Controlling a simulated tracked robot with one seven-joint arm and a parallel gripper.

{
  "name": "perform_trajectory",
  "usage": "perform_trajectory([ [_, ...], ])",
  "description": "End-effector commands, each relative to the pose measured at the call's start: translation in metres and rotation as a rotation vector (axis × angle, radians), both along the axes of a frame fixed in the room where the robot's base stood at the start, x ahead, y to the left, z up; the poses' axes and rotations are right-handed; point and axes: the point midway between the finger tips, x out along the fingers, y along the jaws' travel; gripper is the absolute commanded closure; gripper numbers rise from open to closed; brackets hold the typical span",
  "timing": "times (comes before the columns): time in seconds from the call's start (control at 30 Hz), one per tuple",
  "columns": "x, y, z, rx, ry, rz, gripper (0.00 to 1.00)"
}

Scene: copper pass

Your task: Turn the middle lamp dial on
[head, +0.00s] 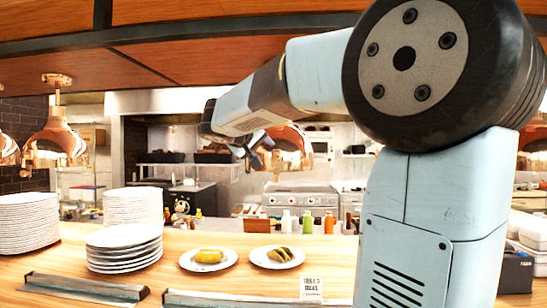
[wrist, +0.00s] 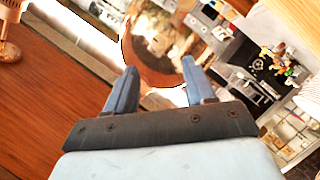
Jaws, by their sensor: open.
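A copper lamp (head: 295,138) hangs near the picture's middle in the head view, partly covered by my gripper. My gripper (head: 262,152) is in front of it, at its left side. In the wrist view my gripper (wrist: 160,82) is open, its two blue fingers apart with nothing held. The round copper lamp (wrist: 138,68) shows beyond and between the fingertips. I cannot make out its dial clearly, nor whether a finger touches the lamp. Another copper lamp (head: 57,138) hangs at the left in the head view.
A wooden shelf (head: 190,58) runs above the lamps. On the wooden counter (head: 235,290) below stand plate stacks (head: 124,247), two plates of food (head: 208,259), several bottles (head: 308,222) and a small card (head: 311,288). More lamps show at both picture edges.

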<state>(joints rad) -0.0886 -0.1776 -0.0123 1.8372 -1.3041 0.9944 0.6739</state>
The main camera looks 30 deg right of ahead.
Motion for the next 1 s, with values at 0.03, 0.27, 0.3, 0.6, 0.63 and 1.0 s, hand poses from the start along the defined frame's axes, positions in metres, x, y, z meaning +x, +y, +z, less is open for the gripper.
perform_trajectory([
  [0.03,0.005,-0.008,-0.003,0.000,0.001,-0.003,0.46],
  [0.27,0.029,-0.038,-0.014,0.000,0.002,-0.001,0.46],
  [0.3,0.033,-0.044,-0.016,0.000,0.002,-0.003,0.46],
  [0.6,0.052,-0.068,-0.024,0.000,0.000,0.000,0.46],
  [0.63,0.053,-0.069,-0.025,0.000,0.001,-0.001,0.46],
  [1.0,0.055,-0.072,-0.026,0.001,0.000,0.001,0.47],
])
